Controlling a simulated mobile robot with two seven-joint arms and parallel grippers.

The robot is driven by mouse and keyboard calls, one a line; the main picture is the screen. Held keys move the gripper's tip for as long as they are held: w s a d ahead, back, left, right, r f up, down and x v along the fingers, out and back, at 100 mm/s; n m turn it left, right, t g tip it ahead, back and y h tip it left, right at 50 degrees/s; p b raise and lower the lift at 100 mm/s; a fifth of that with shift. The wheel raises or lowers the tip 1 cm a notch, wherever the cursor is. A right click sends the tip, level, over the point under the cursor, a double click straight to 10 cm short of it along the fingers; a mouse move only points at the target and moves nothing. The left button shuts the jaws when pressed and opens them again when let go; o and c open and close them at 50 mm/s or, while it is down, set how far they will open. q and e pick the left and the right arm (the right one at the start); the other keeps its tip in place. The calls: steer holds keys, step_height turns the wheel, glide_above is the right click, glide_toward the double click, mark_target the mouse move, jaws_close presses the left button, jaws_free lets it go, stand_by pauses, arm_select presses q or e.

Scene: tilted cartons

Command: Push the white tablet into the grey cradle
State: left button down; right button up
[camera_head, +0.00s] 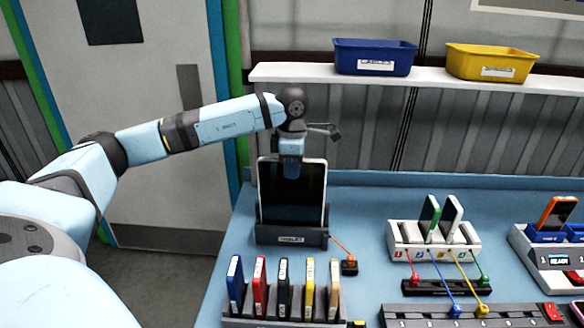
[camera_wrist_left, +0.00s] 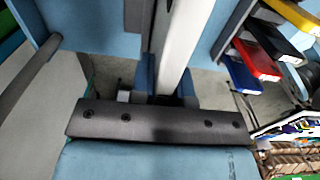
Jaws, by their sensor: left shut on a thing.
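The white tablet (camera_head: 264,190), white-rimmed with a dark screen, stands nearly upright in the grey cradle (camera_head: 291,237), which has a "TABLET" label. Its lower end is hidden behind the cradle's front wall, so I cannot tell how deep it sits. My left gripper (camera_head: 291,170) comes down from above and is shut on the tablet's top edge, near the middle. In the left wrist view, the tablet's white edge (camera_wrist_left: 180,35) runs between the blue fingers (camera_wrist_left: 165,88). My right gripper is not in view.
A row of coloured upright cases (camera_head: 283,287) stands in front of the cradle. A small orange-cabled block (camera_head: 349,267) lies at its right. A white rack (camera_head: 435,240) holds phones further right. Blue (camera_head: 372,57) and yellow (camera_head: 490,63) bins sit on the shelf above.

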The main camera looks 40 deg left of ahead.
arm_select(q)
steer(key=shift+f+b, duration=0.3)
steer(key=shift+f, duration=0.15)
stand_by(0.3)
steer(key=c, duration=0.6)
jaws_free()
steer(key=shift+r, duration=0.2)
steer(key=shift+r+p, duration=2.15)
steer(key=shift+r, duration=1.25)
steer(key=shift+f, duration=0.1)
